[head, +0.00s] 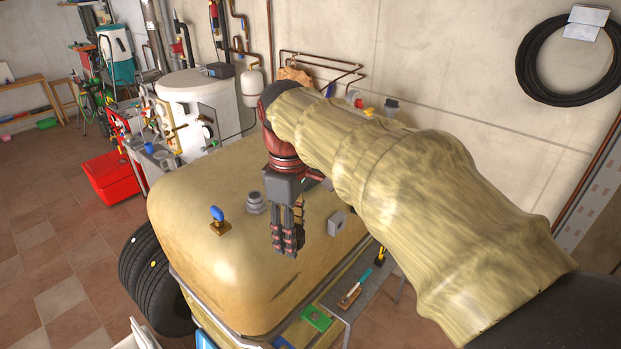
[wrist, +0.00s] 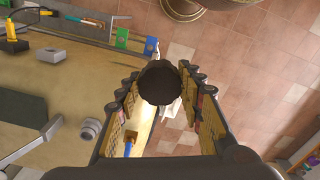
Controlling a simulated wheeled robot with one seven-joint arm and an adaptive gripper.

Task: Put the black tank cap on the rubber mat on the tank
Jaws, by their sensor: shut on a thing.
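The black tank cap (wrist: 160,83) shows as a dark round disc between the fingertips in the wrist view. My gripper (wrist: 159,90) is shut on it, one finger on each side. In the head view my gripper (head: 284,250) points down over the front part of the tan tank (head: 200,265); I cannot make out the cap there. A flat dark sheet, seemingly the rubber mat (wrist: 22,110), lies on the tank at the left of the wrist view, apart from the cap. In the head view my arm covers that area.
A grey fitting (head: 255,203), a blue-handled valve (head: 217,214) and a grey box (head: 337,222) stand on the tank top near my gripper. A narrow bench with tools (head: 352,290) runs along the tank's front. Tyres (head: 155,270) lean at its left.

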